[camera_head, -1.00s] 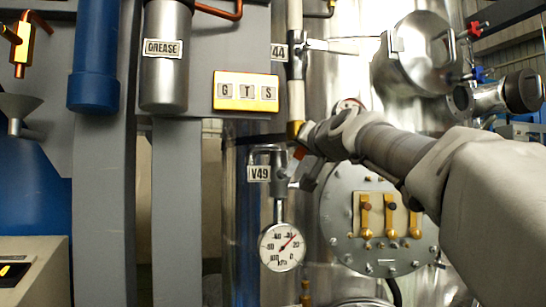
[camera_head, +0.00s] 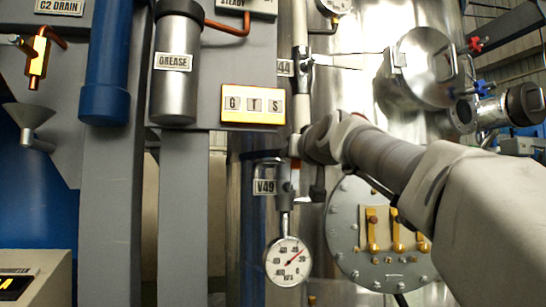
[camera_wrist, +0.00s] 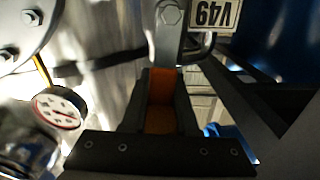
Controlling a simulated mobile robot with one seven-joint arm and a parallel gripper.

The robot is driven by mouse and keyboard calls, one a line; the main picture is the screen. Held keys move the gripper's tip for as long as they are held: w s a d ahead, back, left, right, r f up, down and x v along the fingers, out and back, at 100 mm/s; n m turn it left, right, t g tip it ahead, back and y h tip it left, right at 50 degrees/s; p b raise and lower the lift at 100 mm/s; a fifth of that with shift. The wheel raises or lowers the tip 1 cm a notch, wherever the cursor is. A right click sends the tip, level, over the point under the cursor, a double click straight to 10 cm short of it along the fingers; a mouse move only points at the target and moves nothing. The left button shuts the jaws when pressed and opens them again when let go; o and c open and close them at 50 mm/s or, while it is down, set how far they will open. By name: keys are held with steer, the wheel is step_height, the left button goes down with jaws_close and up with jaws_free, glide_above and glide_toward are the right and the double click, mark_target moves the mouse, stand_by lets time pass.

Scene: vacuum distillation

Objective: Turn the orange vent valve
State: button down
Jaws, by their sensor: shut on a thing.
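The orange vent valve handle (camera_wrist: 160,100) shows in the wrist view as an orange bar below a grey bolted fitting (camera_wrist: 169,20). My gripper (camera_wrist: 161,88) has one dark finger on each side of the bar and is shut on it. In the head view the V49 tag (camera_head: 265,187) hangs beside the valve fitting, and the same tag (camera_wrist: 213,13) appears upside down in the wrist view.
A round pressure gauge (camera_head: 287,262) hangs below the V49 fitting. A vertical pipe (camera_head: 300,95) with a lever valve runs above my wrist. A bolted round flange with brass valves (camera_head: 372,230) lies under my arm. A yellow GTS panel (camera_head: 252,104) is at upper left.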

steer(key=c, duration=0.7)
jaws_free()
steer(key=shift+s, duration=0.1)
steer(key=s+d+b, duration=0.1)
steer(key=s, duration=0.4)
steer(key=s+d+b, duration=0.1)
steer(key=s, duration=0.5)
steer(key=s+d+b, duration=0.1)
steer(key=s+b, duration=0.1)
steer(key=s, duration=0.4)
steer(key=shift+d, duration=0.2)
